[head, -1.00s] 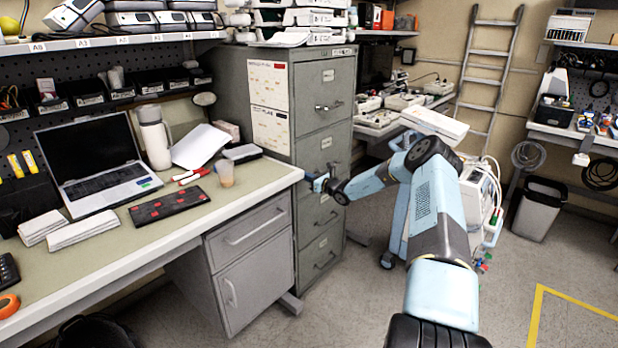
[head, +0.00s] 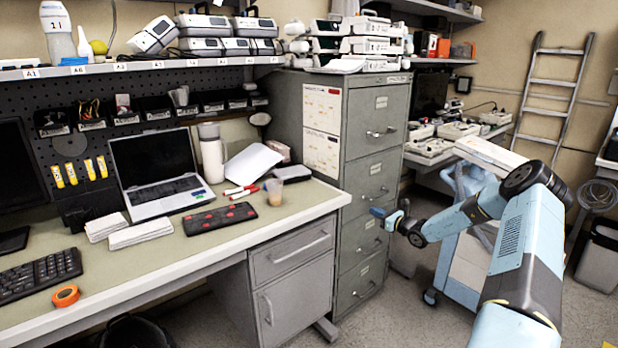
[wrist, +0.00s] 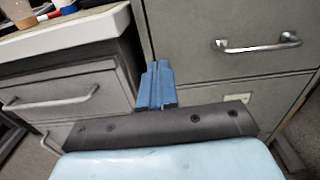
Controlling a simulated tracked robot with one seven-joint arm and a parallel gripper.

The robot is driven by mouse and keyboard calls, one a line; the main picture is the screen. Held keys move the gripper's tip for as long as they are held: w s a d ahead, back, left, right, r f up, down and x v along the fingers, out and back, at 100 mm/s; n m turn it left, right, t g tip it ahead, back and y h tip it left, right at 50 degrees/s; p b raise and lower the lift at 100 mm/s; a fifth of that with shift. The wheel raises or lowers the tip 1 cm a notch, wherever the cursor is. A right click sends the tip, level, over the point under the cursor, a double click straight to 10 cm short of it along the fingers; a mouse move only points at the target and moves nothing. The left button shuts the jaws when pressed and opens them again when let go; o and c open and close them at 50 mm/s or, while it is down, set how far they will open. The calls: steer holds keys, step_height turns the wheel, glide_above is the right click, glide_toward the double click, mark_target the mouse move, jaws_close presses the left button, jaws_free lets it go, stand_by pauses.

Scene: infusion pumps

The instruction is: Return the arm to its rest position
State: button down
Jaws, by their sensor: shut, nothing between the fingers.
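My gripper (head: 378,212) is at the end of my light blue arm, in front of the grey filing cabinet (head: 368,136) in the head view. In the wrist view its blue fingers (wrist: 157,86) are together with nothing between them. They point toward the gap between the desk's drawer unit (wrist: 62,98) and the filing cabinet's drawer fronts. I cannot tell how far the fingertips are from the cabinet. My arm is extended forward from the right side of the head view.
The desk (head: 195,248) at left holds a laptop (head: 160,175), a white flask (head: 212,155) and a cup (head: 272,192). A blue and white cart (head: 455,268) stands behind my arm. A ladder (head: 555,85) leans on the back wall. Some floor shows between desk and cart.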

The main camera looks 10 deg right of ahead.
steer(key=s+a+r+n+g+y, duration=0.1)
steer(key=s+a+r+n+g, duration=0.2)
steer(key=s+a+r+n, duration=0.25)
steer(key=s+a+r+n+g+y, duration=0.2)
steer(key=a+r+n+g, duration=0.25)
steer(key=a+r, duration=0.3)
steer(key=s+a+r+n+g+h, duration=0.2)
steer(key=s+a+r+n, duration=0.25)
steer(key=s, duration=0.25)
steer(key=s+a+r+n+g+h, duration=0.2)
steer(key=s+a+r+n, duration=0.25)
steer(key=s+r, duration=0.2)
steer(key=s+d+r+n+h, duration=0.1)
steer(key=s+r+n+h, duration=0.2)
steer(key=s, duration=0.9)
steer(key=s+d+r+n+t+h, duration=0.1)
steer(key=s+d+r+n+h, duration=0.1)
steer(key=s, duration=1.1)
steer(key=s+d+r+n+t+h, duration=0.1)
steer(key=s+r+n, duration=0.4)
steer(key=s, duration=0.7)
steer(key=d+r+h, duration=0.1)
steer(key=h, duration=0.1)
steer(key=shift+s+d+r+h, duration=0.25)
steer(key=shift+r+h, duration=0.05)
